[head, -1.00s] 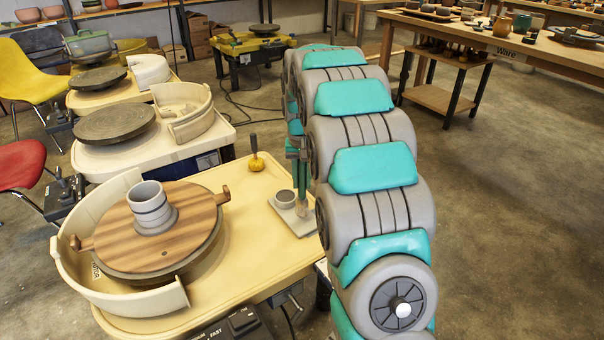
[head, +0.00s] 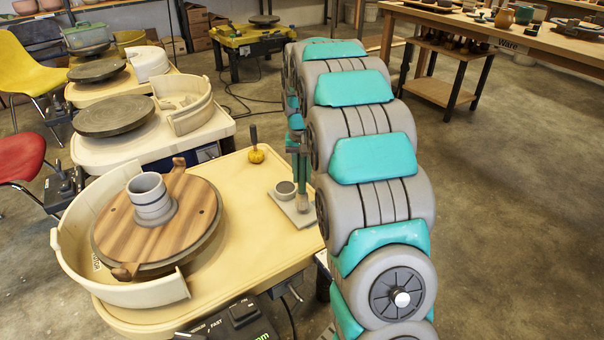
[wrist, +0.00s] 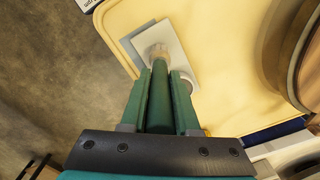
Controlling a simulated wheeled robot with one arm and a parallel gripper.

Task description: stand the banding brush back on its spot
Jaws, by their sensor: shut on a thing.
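The banding brush (head: 302,198) is upright in my gripper (head: 297,148), with its lower end over a grey tile (head: 301,216) on the near wheel's cream table. In the wrist view my gripper's green fingers (wrist: 160,78) are shut on the brush's dark green handle (wrist: 161,105). The brush's pale end (wrist: 157,52) is over the grey tile (wrist: 178,38). I cannot tell whether it touches the tile. A small grey cup (head: 285,188) stands on the tile just left of the brush; in the wrist view it is mostly hidden behind the finger.
A yellow, dark-handled tool (head: 256,148) stands behind the tile. A grey ringed pot (head: 150,197) sits on a wooden bat (head: 180,225) on the wheel, inside a cream splash pan (head: 75,235). The cream table (head: 250,245) in front of the tile is clear.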

